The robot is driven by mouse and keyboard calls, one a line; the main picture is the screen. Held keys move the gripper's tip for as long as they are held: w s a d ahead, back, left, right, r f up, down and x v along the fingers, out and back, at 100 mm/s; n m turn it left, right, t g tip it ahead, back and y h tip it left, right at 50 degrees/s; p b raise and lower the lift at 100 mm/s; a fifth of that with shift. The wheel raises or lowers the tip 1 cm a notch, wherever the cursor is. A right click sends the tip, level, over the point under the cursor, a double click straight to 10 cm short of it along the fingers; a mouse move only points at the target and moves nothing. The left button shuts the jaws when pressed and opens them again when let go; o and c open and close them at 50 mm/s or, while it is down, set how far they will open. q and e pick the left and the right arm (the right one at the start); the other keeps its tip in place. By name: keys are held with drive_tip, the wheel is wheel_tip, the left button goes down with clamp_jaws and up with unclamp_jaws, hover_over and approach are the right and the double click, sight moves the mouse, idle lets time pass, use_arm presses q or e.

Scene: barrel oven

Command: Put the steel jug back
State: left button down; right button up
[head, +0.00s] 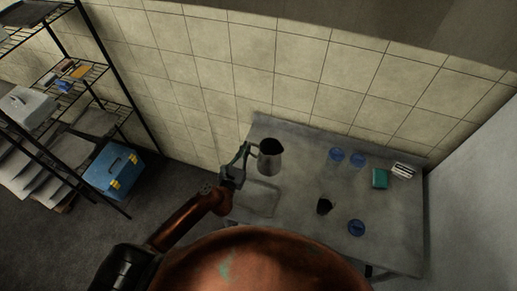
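The steel jug (271,160) is upright or nearly so, with its dark open mouth up and its handle toward the left. It shows over the back left part of the grey table (300,196). My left gripper (245,153) is at the handle side of the jug, and its fingers appear closed on the handle. I cannot tell whether the jug's base touches the table. My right gripper is not in view.
A tray-like recess (258,200) is at the table's left. A shelf rack with a blue toolbox (113,170) stands left. Tiled wall is behind.

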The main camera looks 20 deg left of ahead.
use_arm(q)
drive_tip(key=w+f+b, duration=0.3)
drive_tip(key=w+f, duration=0.6)
drive_tip(key=f, duration=0.1)
drive_tip(key=shift+w+d+f+b, duration=0.15)
drive_tip(key=shift+w+f+b, duration=0.05)
drive_tip(key=shift+f+b, duration=0.2)
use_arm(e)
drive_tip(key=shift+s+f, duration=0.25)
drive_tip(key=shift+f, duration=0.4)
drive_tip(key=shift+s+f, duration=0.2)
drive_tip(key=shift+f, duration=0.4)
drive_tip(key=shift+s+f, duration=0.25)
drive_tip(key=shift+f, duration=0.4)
use_arm(q)
drive_tip(key=shift+f, duration=0.15)
drive_tip(key=c, duration=2.2)
unclamp_jaws()
drive_tip(key=shift+o, duration=0.2)
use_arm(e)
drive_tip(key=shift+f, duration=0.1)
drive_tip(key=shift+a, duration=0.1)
